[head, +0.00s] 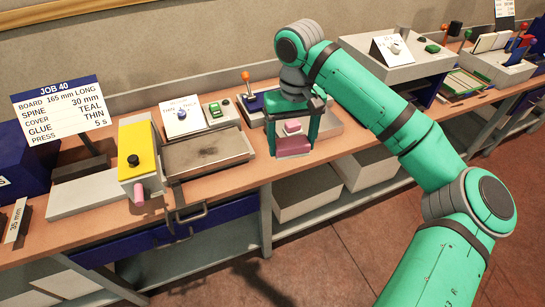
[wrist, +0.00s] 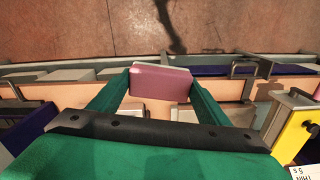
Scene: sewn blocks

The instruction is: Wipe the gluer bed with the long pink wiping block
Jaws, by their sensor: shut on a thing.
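The pink wiping block (head: 294,147) is between the fingers of my gripper (head: 292,140), near the front of the bench. In the wrist view the block (wrist: 161,83) sits across the fingertips of my gripper (wrist: 160,90), gripped at both ends. The gluer bed (head: 228,160) is a shallow grey tray left of my gripper, with a dark smudge on its surface. The block is to the right of the bed and apart from it. Whether the block touches the bench below is hard to tell.
A yellow machine (head: 138,150) with a black knob and pink handle stands left of the bed. A dial panel (head: 182,115), a green-button box (head: 217,112) and an orange-knobbed lever (head: 246,80) stand behind. A job sign (head: 60,105) is at left.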

